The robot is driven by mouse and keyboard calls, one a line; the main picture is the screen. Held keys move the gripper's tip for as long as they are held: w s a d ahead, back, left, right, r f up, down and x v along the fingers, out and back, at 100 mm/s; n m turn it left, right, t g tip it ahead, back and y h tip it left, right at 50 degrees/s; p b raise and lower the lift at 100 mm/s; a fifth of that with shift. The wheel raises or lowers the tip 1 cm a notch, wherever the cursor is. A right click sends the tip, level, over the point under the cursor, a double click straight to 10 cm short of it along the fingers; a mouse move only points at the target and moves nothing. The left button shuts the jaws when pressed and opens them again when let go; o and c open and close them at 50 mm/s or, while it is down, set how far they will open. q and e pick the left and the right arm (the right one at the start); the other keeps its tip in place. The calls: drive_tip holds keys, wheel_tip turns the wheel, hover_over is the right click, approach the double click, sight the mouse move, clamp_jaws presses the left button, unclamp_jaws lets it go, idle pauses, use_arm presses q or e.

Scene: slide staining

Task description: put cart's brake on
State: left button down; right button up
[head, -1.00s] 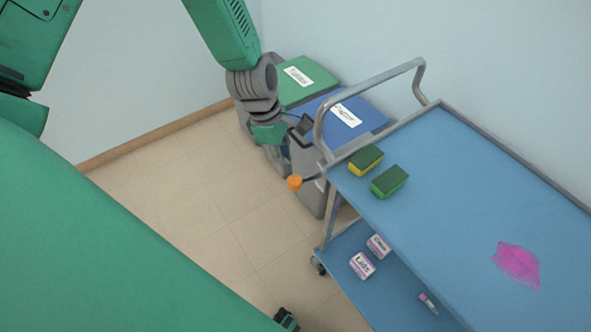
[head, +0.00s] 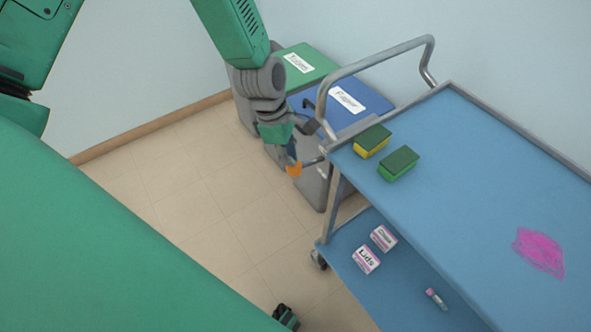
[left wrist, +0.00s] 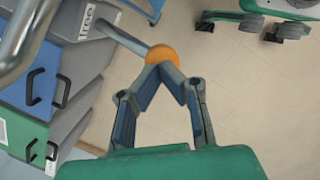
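The cart (head: 480,170) is blue-topped with a metal frame and stands at the right in the head view. Its brake lever ends in an orange knob (head: 294,170) by the near left corner, below the push handle (head: 375,62). In the left wrist view the knob (left wrist: 163,54) sits right at my fingertips, partly covered by them. My left gripper (left wrist: 161,68) has its fingertips drawn together in a point against the knob, not visibly around it. In the head view the left gripper (head: 293,158) is just above the knob. My right gripper is out of view.
A green-lidded bin (head: 305,62) and a blue-lidded bin (head: 362,99) stand by the wall behind the lever. Two sponges (head: 372,141) (head: 399,163) and a pink stain (head: 540,252) are on the cart's top. Boxes (head: 366,260) and a tube (head: 437,299) lie on its lower shelf.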

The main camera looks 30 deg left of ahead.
use_arm(q)
drive_tip(key=shift+w+d+f, duration=0.1)
drive_tip(key=shift+w+f, duration=0.05)
drive_tip(key=shift+f, duration=0.15)
drive_tip(key=shift+a+b+x, duration=0.2)
drive_tip(key=shift+b+x, duration=0.25)
drive_tip(key=shift+x, duration=0.35)
drive_tip(key=shift+a+b+x, duration=0.15)
drive_tip(key=shift+b+x, duration=0.25)
drive_tip(key=shift+x, duration=0.4)
drive_tip(key=a, duration=0.1)
drive_tip(key=a+p, duration=0.1)
drive_tip(key=s+a+r+p, duration=0.1)
drive_tip(key=shift+s, duration=0.1)
approach(292, 167)
drive_tip(key=a, duration=0.2)
drive_tip(key=a+r, duration=0.1)
drive_tip(key=a, duration=0.1)
drive_tip(key=shift+a, duration=0.3)
